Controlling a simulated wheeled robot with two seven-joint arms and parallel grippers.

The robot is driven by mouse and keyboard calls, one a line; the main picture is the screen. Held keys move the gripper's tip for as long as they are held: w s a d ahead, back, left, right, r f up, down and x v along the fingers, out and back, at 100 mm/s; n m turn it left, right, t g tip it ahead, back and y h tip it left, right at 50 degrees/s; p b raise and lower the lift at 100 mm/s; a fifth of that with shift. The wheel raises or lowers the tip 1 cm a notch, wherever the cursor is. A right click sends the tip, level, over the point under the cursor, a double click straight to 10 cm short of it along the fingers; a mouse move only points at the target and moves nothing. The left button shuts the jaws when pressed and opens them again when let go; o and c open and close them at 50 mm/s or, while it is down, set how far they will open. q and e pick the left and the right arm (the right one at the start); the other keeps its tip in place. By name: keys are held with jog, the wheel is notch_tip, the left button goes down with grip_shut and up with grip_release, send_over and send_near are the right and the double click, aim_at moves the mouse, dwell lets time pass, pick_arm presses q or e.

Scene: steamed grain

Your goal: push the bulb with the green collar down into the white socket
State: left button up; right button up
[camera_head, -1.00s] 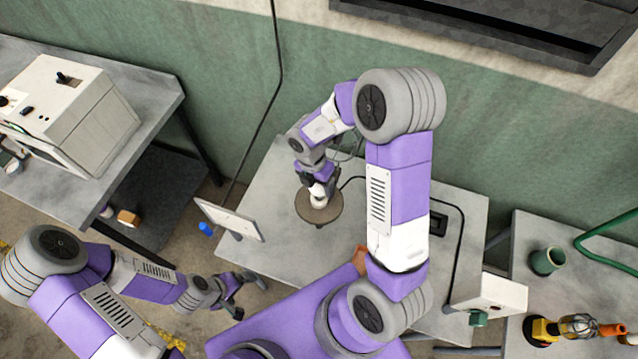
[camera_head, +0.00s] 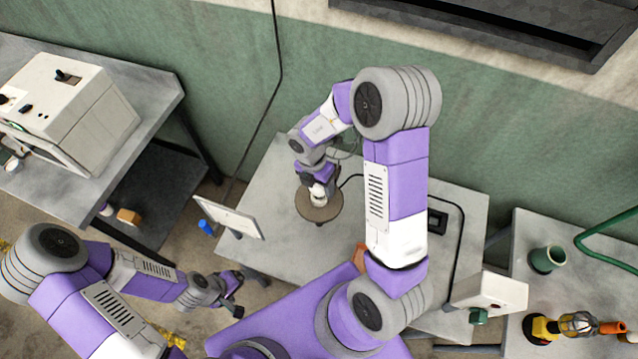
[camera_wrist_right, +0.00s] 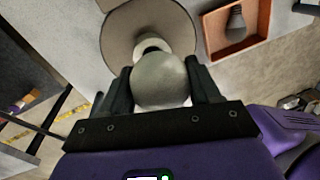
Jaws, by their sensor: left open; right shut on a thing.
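A pale round bulb (camera_wrist_right: 160,82) is between the fingers of my right gripper (camera_wrist_right: 160,92), which is shut on it. The bulb's collar is hidden, so I cannot see its colour. A white ring-like socket (camera_wrist_right: 152,44) shows just beyond the bulb, on a round brown base (camera_wrist_right: 118,32). I cannot tell how far the bulb sits in the socket. In the head view my right gripper (camera_head: 317,188) is over the same brown base (camera_head: 306,207) on the table. My left gripper (camera_head: 236,292) is open and empty, by the table's front left edge.
An orange-brown tray (camera_wrist_right: 211,29) holding a grey bulb (camera_wrist_right: 236,25) lies beside the base. A tilted white panel (camera_head: 230,217) stands at the table's left edge. A white box (camera_head: 492,292) stands at the right.

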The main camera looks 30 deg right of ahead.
jog(key=shift+f, duration=0.3)
jog(key=o, duration=1.1)
jog(key=shift+o, duration=0.2)
jog(key=r, duration=0.5)
jog(key=w+r, duration=0.1)
jog(key=r, duration=0.1)
jog(key=shift+a+r, duration=0.3)
jog(key=shift+a, duration=0.05)
jog(key=shift+r, duration=0.1)
jog(key=shift+r+p, duration=0.35)
jog(key=shift+r, duration=2.05)
